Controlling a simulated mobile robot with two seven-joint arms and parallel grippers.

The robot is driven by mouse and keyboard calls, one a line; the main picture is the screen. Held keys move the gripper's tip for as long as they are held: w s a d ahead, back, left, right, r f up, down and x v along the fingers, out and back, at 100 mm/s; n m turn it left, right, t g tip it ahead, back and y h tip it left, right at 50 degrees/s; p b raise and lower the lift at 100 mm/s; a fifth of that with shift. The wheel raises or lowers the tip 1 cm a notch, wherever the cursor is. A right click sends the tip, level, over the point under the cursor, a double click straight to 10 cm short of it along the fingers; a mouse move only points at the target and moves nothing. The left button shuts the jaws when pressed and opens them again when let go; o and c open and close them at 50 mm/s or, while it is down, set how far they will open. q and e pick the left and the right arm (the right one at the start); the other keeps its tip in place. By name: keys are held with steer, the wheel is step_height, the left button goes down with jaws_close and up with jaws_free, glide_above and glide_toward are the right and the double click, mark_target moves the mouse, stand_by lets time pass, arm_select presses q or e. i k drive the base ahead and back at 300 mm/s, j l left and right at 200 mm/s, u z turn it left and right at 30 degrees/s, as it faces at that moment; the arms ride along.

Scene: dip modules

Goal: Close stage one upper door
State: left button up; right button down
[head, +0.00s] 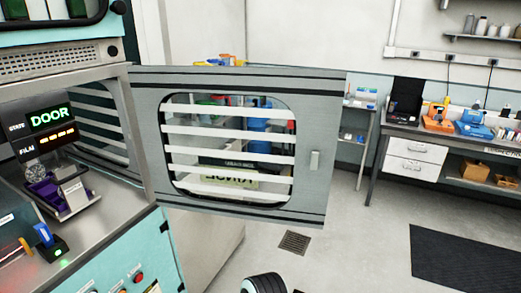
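A grey metal door (335,145) stands wide open in the middle of the head view. It is hinged on its left side to the teal and grey machine (112,262), and its free edge points right. It has a rounded window with white slats and a small pale handle (314,160) near the free edge. The open chamber (88,225) is at the left. A display (50,119) in it reads "DOOR" in green. Neither gripper can be made out. A dark rounded part (264,284) at the bottom edge may be mine; I cannot tell.
In the chamber, a purple holder (43,190) and a blue-topped device (44,236) stand near the opening. A workbench (425,134) with orange and blue tools stands at the right.

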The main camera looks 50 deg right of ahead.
mark_target(314, 99)
steer(key=l+z, duration=0.25)
steer(key=l, duration=0.85)
steer(key=l+u, duration=0.2)
steer(key=l, duration=0.35)
steer(key=k+l+u, duration=0.15)
steer(key=l, duration=0.35)
steer(key=l+u, duration=0.8)
steer(key=l, duration=0.2)
steer(key=l+u, duration=0.85)
steer(key=i+l+z, duration=0.1)
steer(key=l, duration=0.3)
steer(key=i, duration=0.1)
